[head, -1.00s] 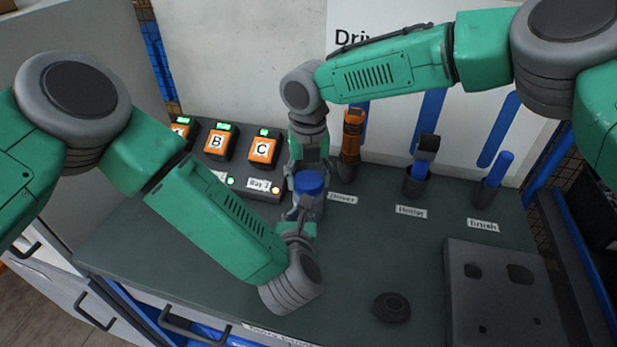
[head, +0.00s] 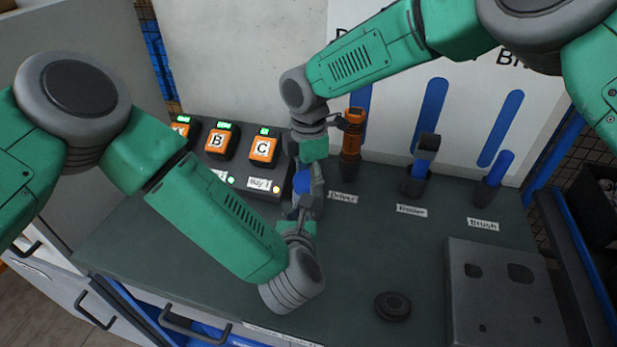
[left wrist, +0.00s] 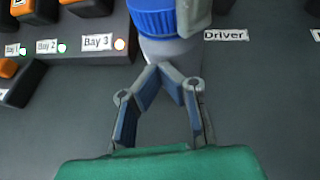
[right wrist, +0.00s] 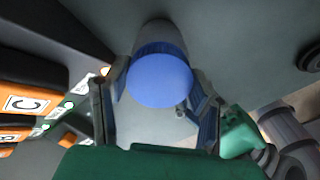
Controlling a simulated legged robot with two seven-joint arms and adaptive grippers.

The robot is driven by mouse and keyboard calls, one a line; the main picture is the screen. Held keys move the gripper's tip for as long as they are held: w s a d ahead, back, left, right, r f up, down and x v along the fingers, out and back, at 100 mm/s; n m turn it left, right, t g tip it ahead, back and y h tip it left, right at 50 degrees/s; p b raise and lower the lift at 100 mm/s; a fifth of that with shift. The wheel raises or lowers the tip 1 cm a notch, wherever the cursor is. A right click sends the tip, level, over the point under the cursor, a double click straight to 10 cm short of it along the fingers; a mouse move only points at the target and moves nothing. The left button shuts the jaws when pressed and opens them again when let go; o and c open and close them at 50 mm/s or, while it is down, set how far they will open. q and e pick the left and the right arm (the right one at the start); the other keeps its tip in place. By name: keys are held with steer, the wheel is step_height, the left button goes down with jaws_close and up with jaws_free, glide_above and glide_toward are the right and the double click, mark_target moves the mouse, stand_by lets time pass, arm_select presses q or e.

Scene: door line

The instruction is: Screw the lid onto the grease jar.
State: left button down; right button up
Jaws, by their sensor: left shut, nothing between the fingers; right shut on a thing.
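The grease jar (left wrist: 170,50) is a grey cylinder upright on the bench, with a ribbed blue lid (left wrist: 165,18) on top of it. I cannot tell how tight the lid is. In the head view the lid (head: 301,182) is mostly hidden by my right gripper (head: 309,188). That gripper points down and is shut on the lid; its fingers flank the blue top in the right wrist view (right wrist: 162,88). My left gripper (head: 299,217) is low beside the jar. In the left wrist view its fingertips (left wrist: 168,72) meet in front of the jar with nothing between them.
Orange-fronted units marked B (head: 217,143) and C (head: 263,150) stand left of the jar. An orange driver (head: 352,135) stands behind it, with holders to the right. A dark round piece (head: 393,306) and a grey block (head: 500,290) lie at the front right. The middle bench is clear.

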stand_by(0.9)
steer(key=o, duration=1.3)
steer(key=shift+r, duration=2.3)
steer(key=shift+c, duration=0.3)
